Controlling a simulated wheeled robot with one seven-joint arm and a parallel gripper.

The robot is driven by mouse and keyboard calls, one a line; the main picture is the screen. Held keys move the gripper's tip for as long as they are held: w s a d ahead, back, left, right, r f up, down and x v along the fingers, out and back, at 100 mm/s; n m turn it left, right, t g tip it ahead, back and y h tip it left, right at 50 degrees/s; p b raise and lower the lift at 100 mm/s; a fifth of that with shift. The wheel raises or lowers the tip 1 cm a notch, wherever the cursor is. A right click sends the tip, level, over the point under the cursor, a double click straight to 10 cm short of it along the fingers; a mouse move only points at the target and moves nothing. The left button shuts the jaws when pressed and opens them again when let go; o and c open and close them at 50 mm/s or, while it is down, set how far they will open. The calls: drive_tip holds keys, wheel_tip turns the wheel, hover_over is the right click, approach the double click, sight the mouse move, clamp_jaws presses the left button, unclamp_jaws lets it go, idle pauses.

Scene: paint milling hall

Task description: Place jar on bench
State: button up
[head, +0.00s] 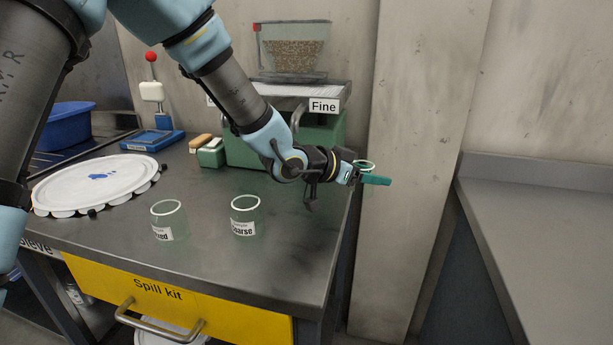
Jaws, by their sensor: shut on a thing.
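A clear glass jar (365,164) with a pale rim is at my gripper (368,180), beyond the bench's right edge and in front of a pale pillar. My gripper is shut on this jar; a teal finger crosses it and hides much of its body. Two more clear jars stand upright on the dark grey bench (205,275). One jar (246,215) has a label reading "…arse". The other jar (169,221), to its left, has a label ending in "ed".
A green machine (243,150) marked "Fine" stands at the bench's back, with a hopper of grains (293,50) above. A round white lid (95,186) lies at left. The bench front right is clear. A lighter grey worktop (545,220) at right is bare.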

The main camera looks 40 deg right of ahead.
drive_tip(key=p, duration=0.3)
hover_over(307, 192)
drive_tip(key=s+d, duration=0.3)
drive_tip(key=shift+a+r, duration=0.1)
drive_tip(key=shift+a, duration=0.15)
drive_tip(key=w+a, duration=0.1)
drive_tip(key=w+a+p, duration=0.1)
drive_tip(key=w, duration=0.1)
drive_tip(key=shift+a+r, duration=0.1)
drive_tip(key=shift+a, duration=0.1)
drive_tip(key=shift+a+f, duration=0.15)
drive_tip(key=shift+f, duration=0.75)
drive_tip(key=shift+f, duration=0.15)
drive_tip(key=o, duration=1.4)
drive_tip(key=shift+c, duration=0.2)
